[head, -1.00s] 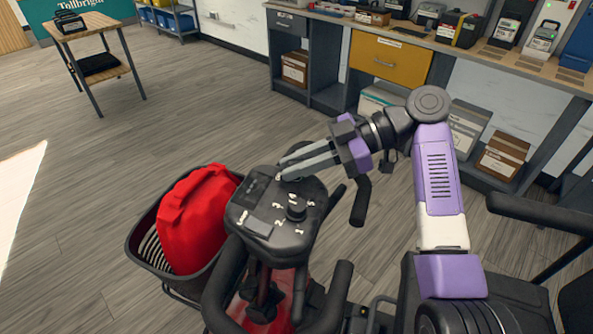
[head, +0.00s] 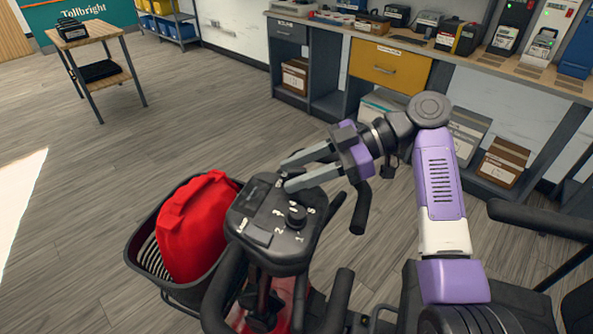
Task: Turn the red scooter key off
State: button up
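The red scooter's dark control console (head: 274,226) is in the lower middle of the head view, on the tiller. It has a round black dial (head: 297,216) with white numbers around it and a small panel at its left. My gripper (head: 287,176) reaches in from the right over the far edge of the console. Its two grey fingers are apart, with a gap between the tips. A small dark shape shows by the tips, but I cannot tell whether it is the key or which way it is turned. The scooter's red body (head: 296,297) shows below.
A black basket (head: 140,258) with a red bag (head: 197,226) hangs at the scooter's front left. Black handlebars (head: 338,298) flank the console. A workbench with a yellow drawer (head: 386,66) stands behind, and a small wooden table (head: 84,34) at upper left. Open floor lies between.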

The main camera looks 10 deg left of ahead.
jog(key=v, duration=0.7)
jog(key=shift+d, duration=0.25)
jog(key=shift+w+r, duration=0.1)
